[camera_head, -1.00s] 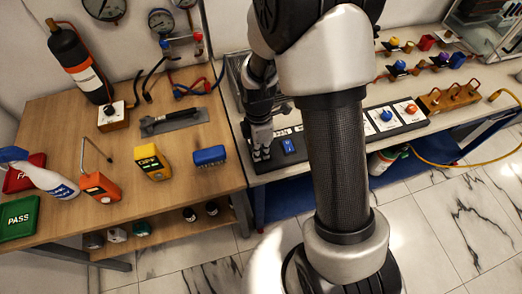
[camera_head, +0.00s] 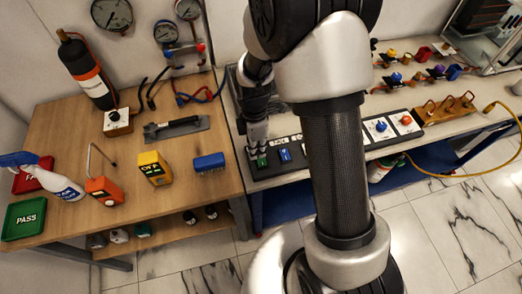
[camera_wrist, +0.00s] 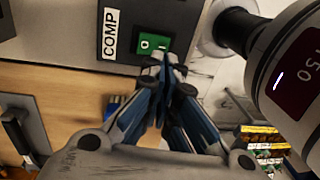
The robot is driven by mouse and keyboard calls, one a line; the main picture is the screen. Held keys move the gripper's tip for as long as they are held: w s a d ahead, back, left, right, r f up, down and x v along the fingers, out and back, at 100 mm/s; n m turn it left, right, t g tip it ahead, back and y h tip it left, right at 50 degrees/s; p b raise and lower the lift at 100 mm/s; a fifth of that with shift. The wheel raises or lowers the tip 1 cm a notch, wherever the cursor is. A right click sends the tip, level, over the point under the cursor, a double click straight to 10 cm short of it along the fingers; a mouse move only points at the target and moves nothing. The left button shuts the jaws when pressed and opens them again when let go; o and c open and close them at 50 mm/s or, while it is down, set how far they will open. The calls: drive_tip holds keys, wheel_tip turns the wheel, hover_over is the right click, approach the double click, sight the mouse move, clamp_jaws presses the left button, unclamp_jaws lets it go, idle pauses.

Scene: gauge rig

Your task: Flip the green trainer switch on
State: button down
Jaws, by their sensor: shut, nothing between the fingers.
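The green trainer switch (camera_head: 262,160) is at the left end of the black switch panel (camera_head: 270,172), just below my fingertips in the head view. In the wrist view the green rocker (camera_wrist: 152,45) has "O" and "I" marks and sits beside a white "COMP" label (camera_wrist: 110,33). My gripper (camera_head: 258,146) is shut and empty. Its fingertips also show in the wrist view (camera_wrist: 163,66), at the lower edge of the switch and partly covering it. I cannot tell whether they touch it or which way the rocker is set.
A blue switch (camera_head: 284,155) is just right of the green one. My arm hides the panel's middle. Further right are a blue knob (camera_head: 381,125) and a red knob (camera_head: 406,119). A blue block (camera_head: 209,162) and a yellow meter (camera_head: 154,168) stand on the wooden table at left.

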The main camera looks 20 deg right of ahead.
sight(259, 165)
wheel_tip(259, 165, up, 10)
drive_tip(key=s+p, duration=0.1)
drive_tip(key=p, duration=0.1)
drive_tip(key=shift+s, duration=0.1)
idle(0.4)
